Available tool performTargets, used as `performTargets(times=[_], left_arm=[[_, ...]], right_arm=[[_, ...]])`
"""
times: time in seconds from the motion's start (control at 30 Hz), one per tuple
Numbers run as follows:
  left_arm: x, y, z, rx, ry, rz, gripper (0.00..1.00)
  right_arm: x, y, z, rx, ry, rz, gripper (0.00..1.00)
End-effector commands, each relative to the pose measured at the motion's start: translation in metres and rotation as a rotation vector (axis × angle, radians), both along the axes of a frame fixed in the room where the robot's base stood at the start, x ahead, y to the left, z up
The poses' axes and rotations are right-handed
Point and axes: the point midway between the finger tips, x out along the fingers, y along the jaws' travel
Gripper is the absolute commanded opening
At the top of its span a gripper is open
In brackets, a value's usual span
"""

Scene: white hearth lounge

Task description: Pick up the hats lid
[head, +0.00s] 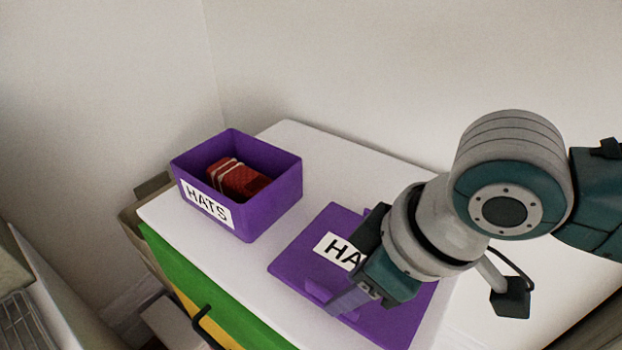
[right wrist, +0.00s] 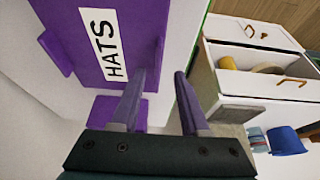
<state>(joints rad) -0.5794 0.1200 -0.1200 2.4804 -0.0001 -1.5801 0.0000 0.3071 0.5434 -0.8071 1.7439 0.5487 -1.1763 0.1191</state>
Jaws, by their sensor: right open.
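The purple hats lid (head: 290,262) lies flat on the white top of the cabinet, with a white label partly hidden by my right gripper. It also shows in the right wrist view (right wrist: 146,42), its label reading HATS. My right gripper (right wrist: 157,88) is open and empty. In the head view the right gripper (head: 340,303) is at the lid's front part, near a raised purple tab. In the wrist view one finger overlaps the lid and the other is beyond its edge; I cannot tell whether they touch it. My left gripper is not in view.
A purple open box (head: 258,205) labelled HATS stands left of the lid, with a red item (head: 237,180) inside. The white cabinet top (head: 335,155) is clear behind. Its front has a green drawer (head: 215,300). The wrist view shows an open white drawer (right wrist: 245,62) holding things.

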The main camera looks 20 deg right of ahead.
Motion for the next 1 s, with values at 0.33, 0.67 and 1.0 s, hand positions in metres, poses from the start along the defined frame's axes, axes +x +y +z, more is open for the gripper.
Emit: performTargets(times=[0.33,0.67,1.0], left_arm=[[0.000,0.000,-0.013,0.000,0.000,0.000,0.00],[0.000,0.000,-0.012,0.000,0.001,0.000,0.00],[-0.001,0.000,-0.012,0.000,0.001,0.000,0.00]], right_arm=[[0.017,0.009,-0.039,-0.001,0.000,0.000,0.45],[0.017,0.009,-0.040,-0.001,-0.001,0.001,0.35],[0.017,0.009,-0.039,-0.002,0.000,0.001,0.00]])
